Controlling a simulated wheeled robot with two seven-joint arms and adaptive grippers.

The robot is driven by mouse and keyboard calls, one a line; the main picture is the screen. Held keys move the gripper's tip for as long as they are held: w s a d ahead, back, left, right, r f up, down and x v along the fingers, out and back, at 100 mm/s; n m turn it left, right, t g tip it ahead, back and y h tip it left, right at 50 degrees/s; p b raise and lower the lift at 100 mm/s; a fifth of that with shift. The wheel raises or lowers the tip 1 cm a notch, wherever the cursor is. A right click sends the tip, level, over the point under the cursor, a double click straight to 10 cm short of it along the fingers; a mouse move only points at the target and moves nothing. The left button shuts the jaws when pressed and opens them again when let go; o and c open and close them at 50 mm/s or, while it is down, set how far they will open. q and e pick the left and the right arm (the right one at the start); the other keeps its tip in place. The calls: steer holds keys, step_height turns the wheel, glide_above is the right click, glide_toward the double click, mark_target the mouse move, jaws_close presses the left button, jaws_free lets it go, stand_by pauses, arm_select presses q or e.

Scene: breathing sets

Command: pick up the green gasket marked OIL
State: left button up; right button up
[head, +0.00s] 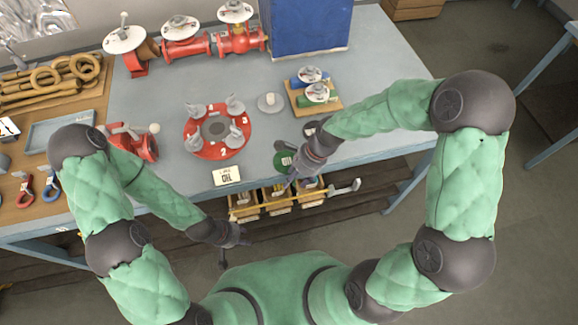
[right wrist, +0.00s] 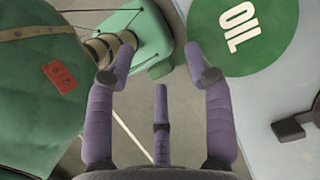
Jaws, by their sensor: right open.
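The green gasket marked OIL (right wrist: 246,38) lies flat on the pale bench top, at the upper right of the right wrist view. In the head view the green gasket (head: 281,160) shows near the bench's front edge, left of my right gripper. My right gripper (right wrist: 163,72) is open and empty, its fingers beside the gasket's left edge and over the gap past the bench edge. In the head view my right gripper (head: 295,174) partly covers the gasket. My left gripper (head: 240,238) hangs in front of the bench, apart from everything; its jaws are too small to read.
A card marked OIL (head: 227,176) lies at the front edge. A red flange with upright grey pieces (head: 190,143) sits behind it. A dark disc (head: 313,127) lies beyond my right gripper. Open bins (head: 244,212) hang below the edge. A blue block (head: 310,25) stands behind.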

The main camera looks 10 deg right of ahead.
steer(key=shift+a+f, duration=0.1)
steer(key=shift+f, duration=0.15)
jaws_close()
